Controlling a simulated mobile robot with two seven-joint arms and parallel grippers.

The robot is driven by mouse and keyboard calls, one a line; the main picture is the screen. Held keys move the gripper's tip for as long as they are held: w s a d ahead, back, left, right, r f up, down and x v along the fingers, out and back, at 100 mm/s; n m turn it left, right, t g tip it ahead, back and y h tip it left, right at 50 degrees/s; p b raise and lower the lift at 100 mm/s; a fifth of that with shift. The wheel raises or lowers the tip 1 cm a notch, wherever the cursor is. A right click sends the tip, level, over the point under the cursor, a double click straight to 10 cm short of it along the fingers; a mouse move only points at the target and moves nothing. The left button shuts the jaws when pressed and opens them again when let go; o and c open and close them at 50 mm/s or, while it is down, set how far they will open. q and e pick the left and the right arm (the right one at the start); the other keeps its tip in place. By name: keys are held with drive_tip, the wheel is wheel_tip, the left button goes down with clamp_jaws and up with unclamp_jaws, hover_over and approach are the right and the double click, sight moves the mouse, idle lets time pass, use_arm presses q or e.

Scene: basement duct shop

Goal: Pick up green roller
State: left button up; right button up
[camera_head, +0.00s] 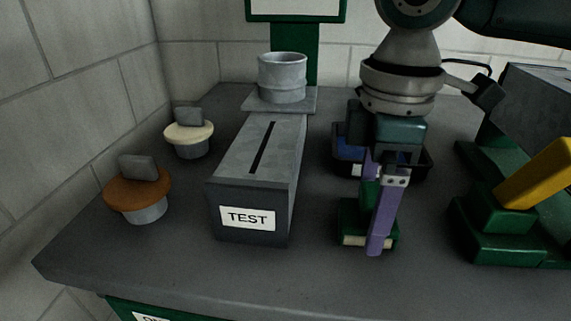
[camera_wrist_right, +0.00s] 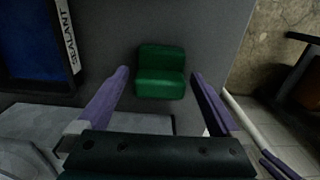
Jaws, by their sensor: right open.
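A green block-shaped piece, apparently the green roller (camera_head: 348,219), is on the grey bench top near the front edge. A pale strip shows along its front in the head view. My right gripper (camera_head: 377,238) is above it, pointing down, with its purple fingers apart. One finger hides part of the green piece. In the right wrist view the green piece (camera_wrist_right: 160,83) shows between and beyond the two open fingertips (camera_wrist_right: 159,74), with nothing held. My left gripper is not in view.
A grey TEST box (camera_head: 247,205) stands left of the gripper. A dark tray (camera_head: 425,165) marked SEALANT in the wrist view lies behind it. A green-based machine with a yellow handle (camera_head: 535,175) stands right. Orange (camera_head: 138,192) and cream (camera_head: 188,133) knobbed pieces stand far left.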

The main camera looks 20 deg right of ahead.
sight(374, 194)
drive_tip(key=shift+f, duration=0.2)
drive_tip(key=c, duration=1.5)
drive_tip(key=shift+o, duration=0.2)
drive_tip(key=shift+r, duration=0.1)
wheel_tip(374, 194, up, 20)
drive_tip(key=p, duration=0.4)
